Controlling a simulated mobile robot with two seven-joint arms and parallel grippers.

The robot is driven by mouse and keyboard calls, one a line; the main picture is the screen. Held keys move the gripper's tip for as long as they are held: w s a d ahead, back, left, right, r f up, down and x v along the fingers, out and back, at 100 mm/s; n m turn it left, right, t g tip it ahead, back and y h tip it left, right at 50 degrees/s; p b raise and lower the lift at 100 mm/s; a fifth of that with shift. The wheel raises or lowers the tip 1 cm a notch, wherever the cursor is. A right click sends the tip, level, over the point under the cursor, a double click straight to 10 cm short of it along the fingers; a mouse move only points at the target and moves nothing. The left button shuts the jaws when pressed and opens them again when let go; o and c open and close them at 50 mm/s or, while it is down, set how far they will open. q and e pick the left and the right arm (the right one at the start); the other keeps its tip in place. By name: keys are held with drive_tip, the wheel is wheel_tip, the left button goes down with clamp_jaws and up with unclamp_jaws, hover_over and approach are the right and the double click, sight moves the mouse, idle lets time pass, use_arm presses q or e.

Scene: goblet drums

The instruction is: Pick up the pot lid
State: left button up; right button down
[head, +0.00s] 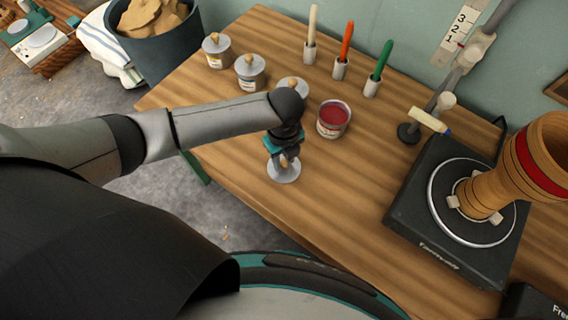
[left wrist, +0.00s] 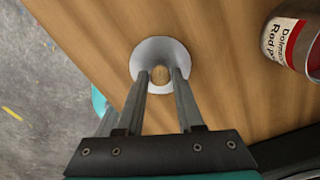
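The pot lid (head: 284,173) is a small pale grey disc with a round wooden knob, near the table's left front edge. In the left wrist view the lid (left wrist: 160,48) is beyond the fingertips. My left gripper (head: 284,159) is above it, pointing down. In the left wrist view its two fingers (left wrist: 161,76) stand close on either side of the knob and appear shut on it. I cannot tell whether the lid touches the table. The open pot of red paint (head: 333,119) is to its right, also in the left wrist view (left wrist: 290,40). My right gripper is not in view.
Lidded pots (head: 250,71) stand at the back left, one partly behind my left arm. Upright brushes (head: 345,45) in holders stand at the back. A black turntable (head: 455,215) bears a wooden goblet drum (head: 500,175) at right. The wooden table (head: 345,200) is clear between.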

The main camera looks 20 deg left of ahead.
sight(284, 162)
use_arm(q)
clamp_jaws()
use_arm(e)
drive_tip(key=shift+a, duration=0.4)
